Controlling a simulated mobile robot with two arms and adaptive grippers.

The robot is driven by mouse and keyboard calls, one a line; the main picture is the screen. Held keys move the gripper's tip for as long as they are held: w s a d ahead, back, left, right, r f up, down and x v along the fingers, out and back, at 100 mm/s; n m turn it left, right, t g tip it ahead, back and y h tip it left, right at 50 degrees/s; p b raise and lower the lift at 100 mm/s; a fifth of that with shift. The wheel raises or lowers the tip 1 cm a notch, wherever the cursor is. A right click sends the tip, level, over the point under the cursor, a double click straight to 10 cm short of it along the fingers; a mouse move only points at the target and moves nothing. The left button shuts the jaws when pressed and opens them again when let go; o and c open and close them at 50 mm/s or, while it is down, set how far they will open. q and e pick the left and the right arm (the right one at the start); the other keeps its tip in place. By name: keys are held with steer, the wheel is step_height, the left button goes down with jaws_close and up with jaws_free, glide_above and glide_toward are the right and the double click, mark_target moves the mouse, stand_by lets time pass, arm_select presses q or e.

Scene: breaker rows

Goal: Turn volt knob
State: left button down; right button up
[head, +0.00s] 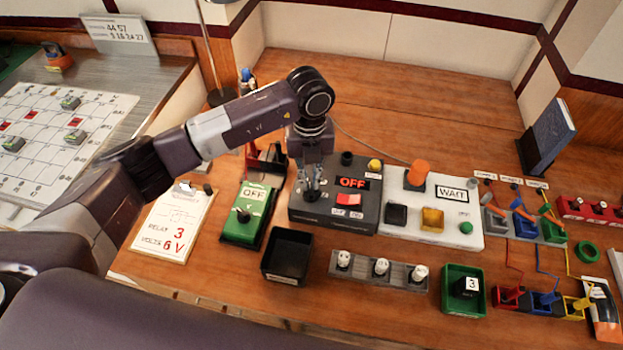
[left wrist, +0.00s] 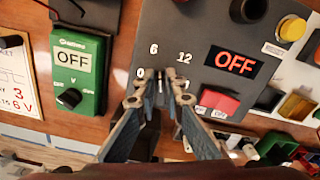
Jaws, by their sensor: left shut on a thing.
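The dark grey power box (head: 290,215) stands on the wooden table, with a lit red OFF display (head: 352,183). In the left wrist view its face (left wrist: 185,30) carries the marks 0, 6 and 12 around the volt knob (left wrist: 160,88). My left gripper (head: 312,192) reaches down from above and is shut on the knob; its fingertips (left wrist: 160,98) stand on both sides of it. The fingers hide most of the knob, so I cannot tell where its pointer stands. My right gripper is in neither view.
A card (head: 172,222) reading relay 3, volts 6 V lies left of a green OFF switch box (head: 250,205). A red rocker (head: 348,199) is close right of the gripper. A white WAIT panel (head: 440,225) stands right. A black tray (head: 287,255) lies in front.

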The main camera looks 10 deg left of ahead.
arm_select(q)
steer(key=shift+r+n, duration=0.1)
steer(key=shift+n, duration=0.5)
steer(key=shift+a, duration=0.1)
steer(key=shift+w, duration=0.1)
steer(key=c, duration=2)
jaws_free()
step_height(320, 180, up, 12)
